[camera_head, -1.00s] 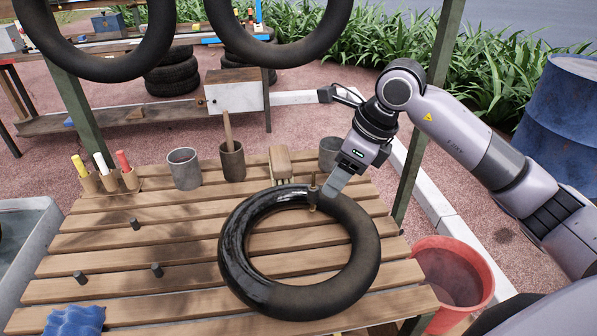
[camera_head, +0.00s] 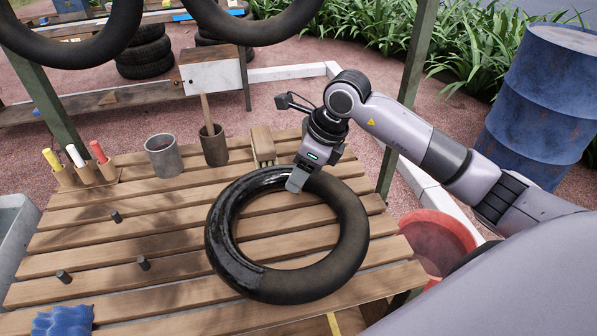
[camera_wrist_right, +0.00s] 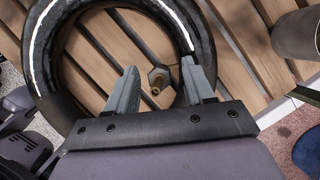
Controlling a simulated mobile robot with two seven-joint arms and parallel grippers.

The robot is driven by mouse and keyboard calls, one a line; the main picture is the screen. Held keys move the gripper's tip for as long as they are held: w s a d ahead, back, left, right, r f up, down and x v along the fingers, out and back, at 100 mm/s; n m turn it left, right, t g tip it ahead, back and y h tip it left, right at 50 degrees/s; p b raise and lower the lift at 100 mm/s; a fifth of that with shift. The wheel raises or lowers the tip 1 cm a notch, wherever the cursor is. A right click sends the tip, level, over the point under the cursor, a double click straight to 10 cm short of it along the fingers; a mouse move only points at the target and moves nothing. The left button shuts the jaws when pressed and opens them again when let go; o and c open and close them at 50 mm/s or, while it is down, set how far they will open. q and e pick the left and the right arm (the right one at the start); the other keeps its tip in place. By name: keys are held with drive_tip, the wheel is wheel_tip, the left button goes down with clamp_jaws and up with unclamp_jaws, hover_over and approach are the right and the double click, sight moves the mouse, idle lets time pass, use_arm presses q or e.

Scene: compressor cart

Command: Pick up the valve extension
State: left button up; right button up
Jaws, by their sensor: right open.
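A small brass-coloured valve piece with a hexagonal base shows in the right wrist view (camera_wrist_right: 157,80); I take it to be the valve extension. It stands at the inner tube's inner edge. My right gripper (camera_wrist_right: 155,85) is open, with one finger on each side of the piece and visible gaps. In the head view my right gripper (camera_head: 296,184) is at the tube's far side and hides the piece. The black inner tube (camera_head: 350,235) lies flat on the slatted table (camera_head: 170,235). My left gripper is out of view.
A wooden block (camera_head: 263,145), a dark cup with a stick (camera_head: 214,148) and a grey cup (camera_head: 162,157) stand behind the tube. Markers (camera_head: 76,157) and several short dark pegs (camera_head: 143,263) are at left. A red bucket (camera_head: 440,240) is at right. A post (camera_head: 408,90) rises behind my arm.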

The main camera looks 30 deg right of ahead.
clamp_jaws()
drive_tip(key=shift+r, duration=0.15)
wheel_tip(320, 180, up, 25)
drive_tip(key=p, duration=0.5)
idle(0.3)
idle(0.4)
